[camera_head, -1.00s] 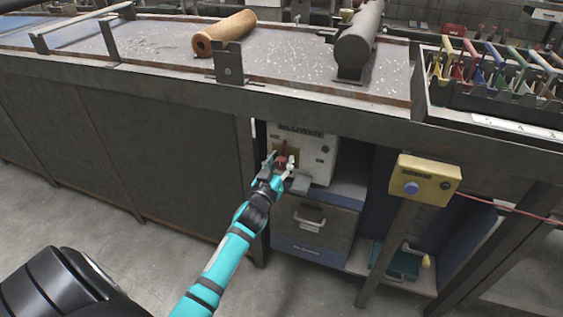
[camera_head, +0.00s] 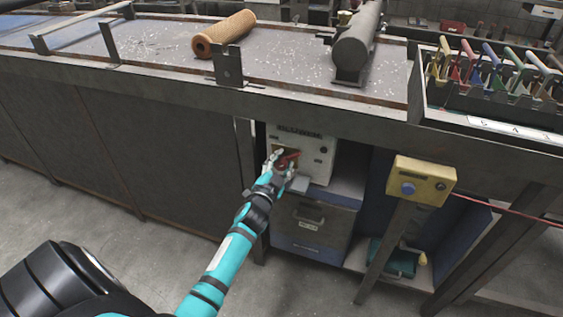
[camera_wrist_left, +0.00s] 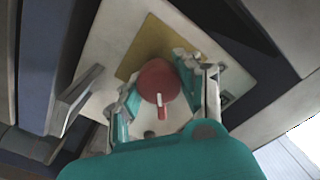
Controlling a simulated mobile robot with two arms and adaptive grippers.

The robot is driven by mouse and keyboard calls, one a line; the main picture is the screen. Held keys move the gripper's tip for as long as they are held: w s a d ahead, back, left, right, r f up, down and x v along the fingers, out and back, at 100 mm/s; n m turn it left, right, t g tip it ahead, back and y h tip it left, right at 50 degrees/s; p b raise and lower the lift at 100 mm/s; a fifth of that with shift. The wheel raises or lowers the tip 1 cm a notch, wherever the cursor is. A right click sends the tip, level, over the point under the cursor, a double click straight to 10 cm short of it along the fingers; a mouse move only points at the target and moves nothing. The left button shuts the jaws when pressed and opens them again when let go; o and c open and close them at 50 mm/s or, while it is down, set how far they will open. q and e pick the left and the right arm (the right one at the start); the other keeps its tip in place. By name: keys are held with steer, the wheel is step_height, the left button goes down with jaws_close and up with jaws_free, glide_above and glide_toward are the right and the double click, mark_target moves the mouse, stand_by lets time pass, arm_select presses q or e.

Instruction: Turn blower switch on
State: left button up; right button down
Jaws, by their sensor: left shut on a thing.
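The blower box (camera_head: 318,157) is a pale panel under the workbench, with dark lettering along its top. Its switch is a red rotary knob (camera_head: 291,157) on a yellowish plate, part covered by my gripper in the head view. The wrist view shows the round red knob (camera_wrist_left: 157,82) with a pale mark, in front of the yellow plate (camera_wrist_left: 150,45). My left gripper (camera_head: 283,158) is at the knob, its fingers (camera_wrist_left: 160,95) on either side, shut on it. My right gripper is not in view.
The workbench edge (camera_head: 170,80) overhangs the box. A grey drawer cabinet (camera_head: 310,222) stands below it. A yellow control box (camera_head: 424,181) with a blue button is on a post to the right. A brown mesh tube (camera_head: 224,33) lies on the bench.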

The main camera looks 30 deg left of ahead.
arm_select(q)
steer(key=m, duration=0.4)
steer(key=shift+f, duration=0.15)
steer(key=shift+m, duration=1.9)
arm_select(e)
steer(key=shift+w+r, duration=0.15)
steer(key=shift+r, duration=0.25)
